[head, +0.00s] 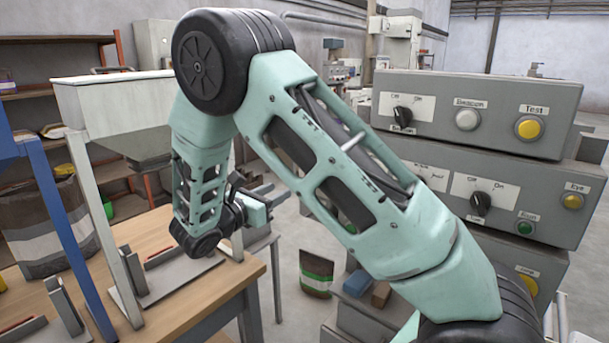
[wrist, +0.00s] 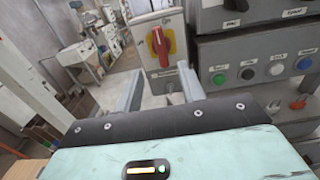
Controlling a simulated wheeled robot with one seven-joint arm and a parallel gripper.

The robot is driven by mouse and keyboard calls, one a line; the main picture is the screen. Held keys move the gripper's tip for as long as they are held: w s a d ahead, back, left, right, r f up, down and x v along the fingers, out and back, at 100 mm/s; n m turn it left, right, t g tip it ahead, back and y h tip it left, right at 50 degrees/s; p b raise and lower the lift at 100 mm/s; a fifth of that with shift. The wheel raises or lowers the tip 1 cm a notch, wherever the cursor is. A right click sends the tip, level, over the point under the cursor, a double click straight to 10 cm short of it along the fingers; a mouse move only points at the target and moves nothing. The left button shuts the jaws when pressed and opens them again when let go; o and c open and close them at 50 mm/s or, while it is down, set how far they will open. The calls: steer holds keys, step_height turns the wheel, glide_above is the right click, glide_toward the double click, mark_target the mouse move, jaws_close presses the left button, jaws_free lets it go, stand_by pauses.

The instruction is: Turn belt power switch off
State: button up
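In the wrist view a red rotary handle (wrist: 160,44) sits on a yellow plate on a grey box. The handle stands close to upright. A small label lies below it, too small to read, so I cannot tell whether this is the belt power switch. My gripper (wrist: 160,92) is open and empty, with its fingers apart below the handle and not visibly touching it. In the head view my gripper (head: 262,196) is partly hidden by my arm, and the red handle does not show. Black Off/On knobs (head: 403,116) (head: 480,203) are on the stacked panels at right.
A wooden table (head: 190,295) with metal brackets stands at left. A bag (head: 316,272) stands on the floor.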

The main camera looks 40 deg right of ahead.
steer(key=w+d+p, duration=0.1)
steer(key=d+p, duration=0.1)
steer(key=d, duration=0.9)
steer(key=shift+w+d+p, duration=0.3)
steer(key=shift+d+p, duration=0.05)
steer(key=shift+d, duration=0.05)
steer(key=c, duration=0.6)
